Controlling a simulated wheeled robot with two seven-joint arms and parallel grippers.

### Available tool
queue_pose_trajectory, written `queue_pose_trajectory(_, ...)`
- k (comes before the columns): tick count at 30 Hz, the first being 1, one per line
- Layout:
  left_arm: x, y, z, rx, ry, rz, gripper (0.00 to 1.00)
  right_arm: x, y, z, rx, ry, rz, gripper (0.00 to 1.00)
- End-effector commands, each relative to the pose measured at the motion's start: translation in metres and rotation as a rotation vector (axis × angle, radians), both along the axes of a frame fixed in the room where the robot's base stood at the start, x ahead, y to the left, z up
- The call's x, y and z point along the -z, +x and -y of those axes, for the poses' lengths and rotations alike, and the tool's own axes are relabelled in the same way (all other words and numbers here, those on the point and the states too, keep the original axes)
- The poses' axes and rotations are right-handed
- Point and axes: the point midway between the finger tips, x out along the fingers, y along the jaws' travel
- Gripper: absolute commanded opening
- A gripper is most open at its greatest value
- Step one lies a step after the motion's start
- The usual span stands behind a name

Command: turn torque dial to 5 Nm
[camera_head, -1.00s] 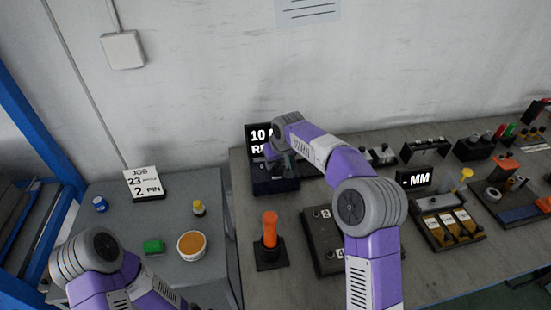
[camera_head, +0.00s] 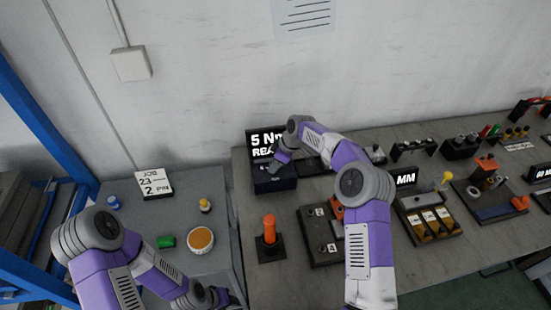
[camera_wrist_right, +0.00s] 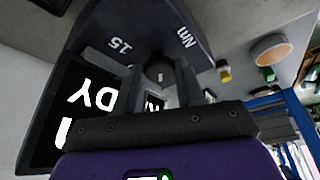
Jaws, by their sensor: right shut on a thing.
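The torque unit (camera_head: 274,185) is a dark box at the back left of the long bench, with a black display (camera_head: 262,142) behind it. The small dark round dial (camera_wrist_right: 159,68) is between my right fingers in the right wrist view, near the printed "15" and "Nm". My right gripper (camera_wrist_right: 160,84) is shut on the dial; in the head view it is over the box (camera_head: 273,168). My left arm is at the lower left; its fingertips are not visible.
An orange-handled stand (camera_head: 269,230) and a dark numbered plate (camera_head: 318,238) are in front of the unit. A side table (camera_head: 185,190) holds a job card (camera_head: 154,183), an orange-topped tub (camera_head: 200,240) and a green piece (camera_head: 166,241). Fixtures with samples fill the right.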

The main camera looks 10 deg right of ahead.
Motion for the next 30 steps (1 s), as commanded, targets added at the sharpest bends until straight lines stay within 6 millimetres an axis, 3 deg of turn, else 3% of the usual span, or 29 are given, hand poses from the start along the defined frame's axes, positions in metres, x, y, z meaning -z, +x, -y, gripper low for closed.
queue_pose_trajectory(9,-0.0113,0.0,-0.0001,0.0,0.0,0.0,0.43,-0.0004,0.001,0.0004,-0.107,0.0,0.001,0.07)
queue_pose_trajectory(24,-0.0122,-0.0001,0.0,0.0,0.0,0.0,0.43,0.0004,0.0008,0.0005,-0.125,-0.002,0.0,0.07)
queue_pose_trajectory(25,-0.0122,-0.0001,0.0,0.0,0.0,0.0,0.43,0.0004,0.0009,0.0005,-0.125,-0.002,0.0,0.41)
queue_pose_trajectory(30,-0.0122,0.0,-0.0001,0.0,0.0,0.0,0.43,0.0003,0.0009,0.0005,-0.124,-0.001,0.0,0.63)
